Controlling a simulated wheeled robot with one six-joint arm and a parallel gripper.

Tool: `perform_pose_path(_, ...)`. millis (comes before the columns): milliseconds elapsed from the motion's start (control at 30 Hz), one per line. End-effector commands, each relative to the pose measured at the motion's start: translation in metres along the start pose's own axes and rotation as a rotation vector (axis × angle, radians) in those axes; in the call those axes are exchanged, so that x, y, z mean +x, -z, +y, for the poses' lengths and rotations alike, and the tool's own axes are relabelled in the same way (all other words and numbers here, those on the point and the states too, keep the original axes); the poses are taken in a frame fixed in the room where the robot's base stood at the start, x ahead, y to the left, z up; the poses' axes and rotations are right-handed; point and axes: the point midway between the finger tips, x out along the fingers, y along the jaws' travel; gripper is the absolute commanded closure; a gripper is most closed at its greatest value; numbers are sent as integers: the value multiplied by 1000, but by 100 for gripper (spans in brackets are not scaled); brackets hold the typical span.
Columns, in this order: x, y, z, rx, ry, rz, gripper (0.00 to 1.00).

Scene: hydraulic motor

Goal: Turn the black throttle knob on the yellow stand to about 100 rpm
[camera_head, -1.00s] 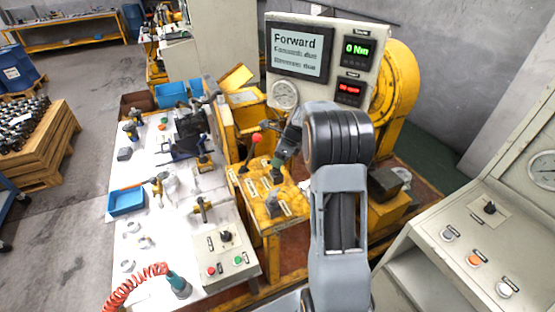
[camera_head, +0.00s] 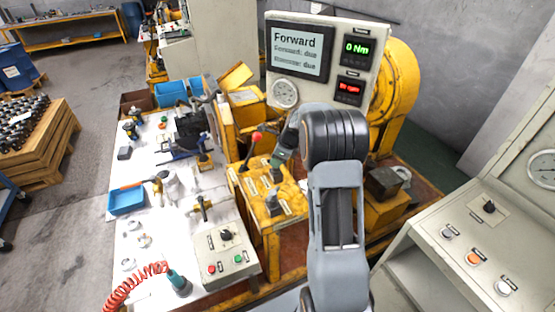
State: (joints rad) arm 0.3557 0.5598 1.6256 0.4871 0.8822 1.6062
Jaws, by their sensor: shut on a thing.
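The yellow stand (camera_head: 266,224) is in the middle of the head view, with several black controls and small labels on its top. A lever with a red ball (camera_head: 257,137) rises from its back left. My gripper (camera_head: 277,170) points down at the back of the stand's top, shut on the black throttle knob (camera_head: 276,177), which its fingers partly hide. Another black knob (camera_head: 272,203) stands nearer the front, clear of my gripper. The display panel (camera_head: 325,88) reads "Forward" and 0 Nm; its red rpm readout (camera_head: 349,91) is too blurred to read surely.
A white workbench (camera_head: 150,212) with tools, blue bins and a grey control box (camera_head: 226,250) adjoins the stand at left. A large grey console (camera_head: 478,235) stands at right. A round gauge (camera_head: 285,93) is under the screen.

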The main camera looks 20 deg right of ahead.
Motion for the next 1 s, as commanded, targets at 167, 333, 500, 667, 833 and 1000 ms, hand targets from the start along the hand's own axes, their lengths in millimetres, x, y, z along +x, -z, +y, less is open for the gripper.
perform_pose_path(167,0,0,0,-5,-2,0,95)
perform_pose_path(333,-1,0,-1,-103,-43,0,95)
perform_pose_path(500,0,0,-1,-123,-51,0,95)
perform_pose_path(667,0,0,-1,-123,-50,0,68)
perform_pose_path(833,0,0,-1,-122,-50,0,52)
perform_pose_path(1000,0,0,-1,-122,-50,0,44)
